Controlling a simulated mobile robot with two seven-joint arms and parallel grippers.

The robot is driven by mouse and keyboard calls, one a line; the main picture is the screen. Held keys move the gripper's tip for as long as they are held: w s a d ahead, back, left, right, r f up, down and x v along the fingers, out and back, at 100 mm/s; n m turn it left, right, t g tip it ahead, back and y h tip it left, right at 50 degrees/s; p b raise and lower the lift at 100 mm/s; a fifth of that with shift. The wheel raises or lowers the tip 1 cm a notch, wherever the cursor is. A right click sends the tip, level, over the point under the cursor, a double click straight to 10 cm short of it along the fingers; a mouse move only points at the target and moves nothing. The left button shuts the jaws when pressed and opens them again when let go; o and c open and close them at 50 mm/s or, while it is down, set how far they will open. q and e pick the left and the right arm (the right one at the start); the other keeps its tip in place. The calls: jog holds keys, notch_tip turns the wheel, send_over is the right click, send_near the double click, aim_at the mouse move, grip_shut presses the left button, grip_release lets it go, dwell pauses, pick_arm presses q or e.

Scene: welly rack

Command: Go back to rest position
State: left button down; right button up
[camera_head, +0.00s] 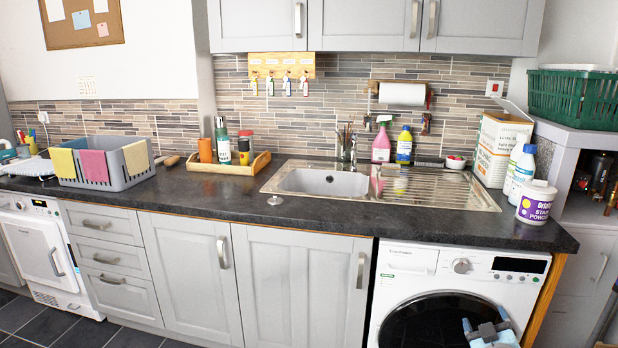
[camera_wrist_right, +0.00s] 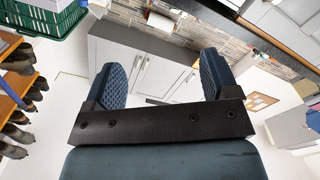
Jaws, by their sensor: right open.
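My right gripper (camera_head: 486,328) shows at the bottom of the head view, in front of the white washing machine (camera_head: 455,290). Its two blue finger pads are apart. In the right wrist view my right gripper (camera_wrist_right: 163,78) shows large, with the ribbed pads spread wide and nothing between them. No object touches it. My left gripper is not in either view.
The dark worktop (camera_head: 330,222) runs across the head view, with a sink (camera_head: 320,183), a grey crate (camera_head: 125,177) and a wooden tray (camera_head: 250,170). A green basket (camera_head: 572,97) stands far right. Boots (camera_wrist_right: 20,130) on a shelf line the wrist view's left edge.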

jog(key=s+a+f+g+y+b, duration=0.2)
jog(key=s+a+f+y+b, duration=0.25)
jog(key=s+a+f, duration=0.95)
jog(key=s+a+f+m+g+y+b, duration=0.1)
jog(key=s+a+g+y+b, duration=0.1)
jog(key=s+a, duration=0.5)
jog(key=s+a+f+g+y+b, duration=0.1)
jog(key=s+a+y+b, duration=0.15)
jog(key=s, duration=0.85)
pick_arm(q)
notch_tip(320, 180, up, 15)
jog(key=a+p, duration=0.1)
jog(key=p, duration=2.8)
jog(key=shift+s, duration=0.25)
pick_arm(e)
notch_tip(320, 180, up, 18)
jog(key=s+d+g+h, duration=0.1)
jog(key=s, duration=0.1)
jog(key=shift+s+g+h, duration=0.2)
jog(key=shift+g+h, duration=0.1)
jog(key=shift+h, duration=0.1)
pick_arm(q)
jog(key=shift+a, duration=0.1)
pick_arm(e)
jog(key=shift+f, duration=0.1)
